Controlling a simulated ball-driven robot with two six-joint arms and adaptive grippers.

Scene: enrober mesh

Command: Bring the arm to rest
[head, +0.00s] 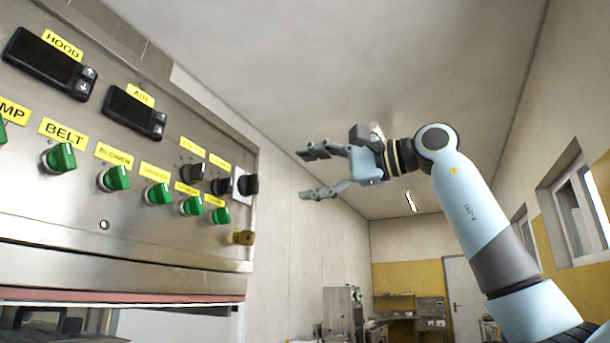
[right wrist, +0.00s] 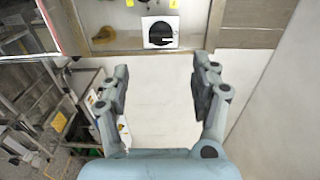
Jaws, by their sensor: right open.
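My right gripper (head: 312,172) is raised in the air to the right of the steel control panel (head: 130,215). It is open, with nothing between its fingers. In the right wrist view its two fingers (right wrist: 161,90) stand apart in front of a plain pale surface. A black rotary switch on a white plate (head: 246,185) sits at the panel's right end, apart from the fingertips. The same switch shows in the right wrist view (right wrist: 160,33), beyond the fingertips. My left gripper is not in view.
The panel carries green knobs (head: 60,158) with yellow labels and two dark displays (head: 45,60). A yellow-brown fitting (head: 243,237) sits at its lower right corner. Shelving and equipment (head: 343,312) stand at the back. A window (head: 580,210) is at right. Open air surrounds the gripper.

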